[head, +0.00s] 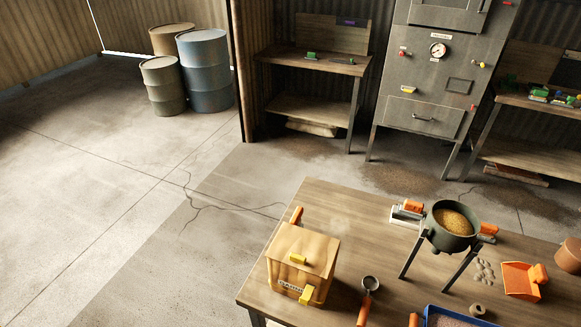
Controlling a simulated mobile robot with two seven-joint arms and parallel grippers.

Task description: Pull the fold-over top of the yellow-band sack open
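A second yellow piece (308,294) sits on the front face beside a small label too small to read. The inside of the sack is hidden. No clear yellow band shows around it. Neither of my grippers is in view.
On the table (345,215) are a dark pot (448,239) of golden grain on legs, an orange scoop (521,281), a small ladle (370,284) and a blue tray (428,315). An orange handle (297,215) stands behind the sack. Open floor lies left.

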